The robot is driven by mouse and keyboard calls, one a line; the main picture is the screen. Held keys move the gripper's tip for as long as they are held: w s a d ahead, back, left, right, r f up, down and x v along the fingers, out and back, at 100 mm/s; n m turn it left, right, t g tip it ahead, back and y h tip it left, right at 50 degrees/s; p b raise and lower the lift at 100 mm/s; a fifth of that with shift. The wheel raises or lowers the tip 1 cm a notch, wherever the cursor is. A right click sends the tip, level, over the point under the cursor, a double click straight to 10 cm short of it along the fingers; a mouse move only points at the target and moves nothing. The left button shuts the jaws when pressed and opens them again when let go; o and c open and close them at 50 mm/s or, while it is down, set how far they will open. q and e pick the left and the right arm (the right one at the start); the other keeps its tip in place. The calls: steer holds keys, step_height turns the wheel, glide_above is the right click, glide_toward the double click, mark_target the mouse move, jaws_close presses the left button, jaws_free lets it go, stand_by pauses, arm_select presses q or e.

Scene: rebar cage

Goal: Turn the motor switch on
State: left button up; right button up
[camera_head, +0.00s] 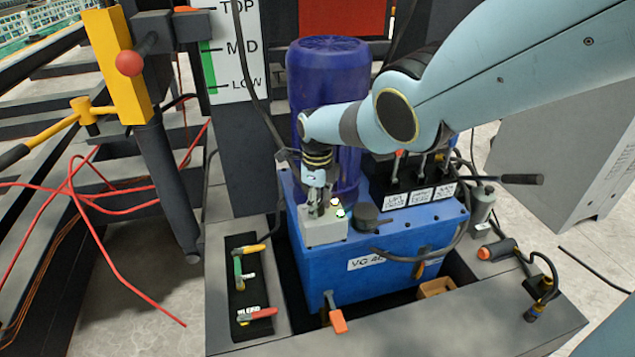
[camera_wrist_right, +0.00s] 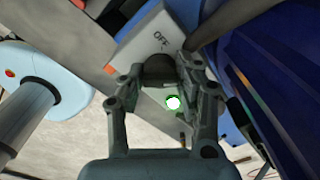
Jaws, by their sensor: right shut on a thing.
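The motor switch is on a small light-grey box (camera_head: 323,234) on the near left corner of the blue power unit (camera_head: 320,278). In the right wrist view the box face (camera_wrist_right: 143,41) bears the word OFF, and a dark round knob (camera_wrist_right: 158,66) sits below the word. My right gripper (camera_head: 317,208) points down onto the box, its fingers (camera_wrist_right: 160,82) shut on both sides of the knob. A green lamp (camera_head: 340,213) glows beside the fingers; it also shows in the right wrist view (camera_wrist_right: 173,102). My left gripper is in neither view.
The blue motor (camera_head: 322,75) stands just behind the box. A row of labelled levers (camera_head: 418,180) is to its right. A valve panel (camera_head: 250,285) with coloured handles lies to the left. Red cables (camera_head: 100,230) hang at the far left.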

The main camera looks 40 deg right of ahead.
steer(key=shift+r+m, duration=0.1)
steer(key=shift+m, duration=0.4)
steer(key=shift+d, duration=0.1)
steer(key=o, duration=1.2)
steer(key=shift+c, duration=0.2)
step_height(320, 180, up, 12)
stand_by(0.3)
